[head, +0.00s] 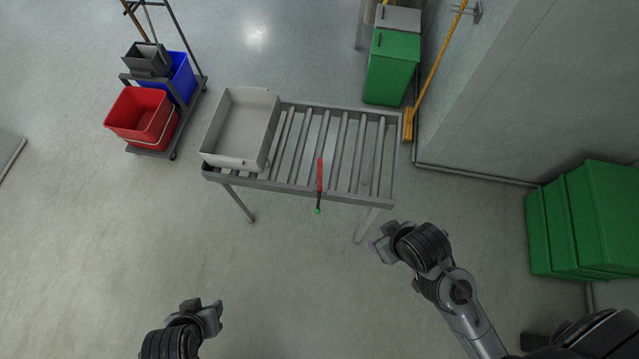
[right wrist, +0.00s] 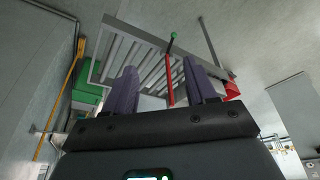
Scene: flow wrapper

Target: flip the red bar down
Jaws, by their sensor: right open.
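The red bar (head: 319,176) stands at the front edge of the roller conveyor (head: 290,187), with a green tip (head: 317,210) at its end. In the right wrist view the red bar (right wrist: 169,80) and its green tip (right wrist: 173,37) show beyond and between my fingers. My right gripper (head: 379,245) is open and empty, in front and to the right of the bar, apart from it. It also shows in the right wrist view (right wrist: 157,85). My left gripper (head: 207,312) is at the lower left, away from the conveyor; its jaw opening is unclear.
A grey bin (head: 211,140) sits on the conveyor's left end. A cart with a red bucket (head: 140,116) and a blue bucket (head: 181,75) stands at left. Green crates (head: 585,220) are at right; a green bin (head: 391,68) and broom (head: 437,65) stand behind. The floor in front is clear.

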